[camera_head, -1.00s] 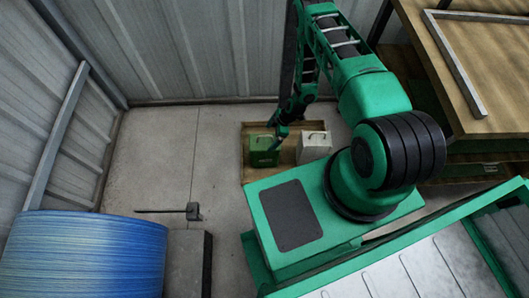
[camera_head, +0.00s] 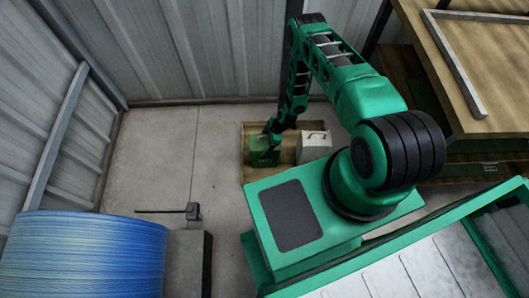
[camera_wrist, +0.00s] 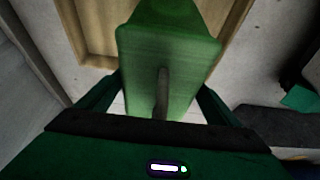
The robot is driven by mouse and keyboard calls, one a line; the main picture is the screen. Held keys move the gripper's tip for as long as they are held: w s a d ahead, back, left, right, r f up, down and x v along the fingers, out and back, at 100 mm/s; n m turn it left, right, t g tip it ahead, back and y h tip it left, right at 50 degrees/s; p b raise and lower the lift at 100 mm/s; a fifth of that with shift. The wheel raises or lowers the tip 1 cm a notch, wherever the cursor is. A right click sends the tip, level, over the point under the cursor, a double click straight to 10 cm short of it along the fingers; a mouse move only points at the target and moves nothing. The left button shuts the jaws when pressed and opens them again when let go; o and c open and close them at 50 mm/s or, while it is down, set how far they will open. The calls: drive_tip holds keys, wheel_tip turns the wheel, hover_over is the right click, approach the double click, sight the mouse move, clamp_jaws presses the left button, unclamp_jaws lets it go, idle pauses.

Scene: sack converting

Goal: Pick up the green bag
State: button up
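The green bag (camera_head: 261,153) stands upright in a shallow wooden tray (camera_head: 244,176) on the floor. In the wrist view the green bag (camera_wrist: 140,55) fills the middle, with a grey handle (camera_wrist: 162,93) on the face toward me. My gripper (camera_wrist: 160,88) is open, with one finger on each side of the handle and empty space between finger and handle. Parts of the fingers are hidden by the bag's edges. In the head view my gripper (camera_head: 268,138) is at the top of the bag; whether it touches is unclear.
A white bag (camera_head: 314,150) with a dark handle stands right of the green one in the tray. A blue roll (camera_head: 85,255) and a grey block (camera_head: 188,262) are at the lower left. Metal walls (camera_head: 190,50) rise behind.

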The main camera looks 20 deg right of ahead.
drive_tip(key=c, duration=1.4)
drive_tip(key=shift+r, duration=0.1)
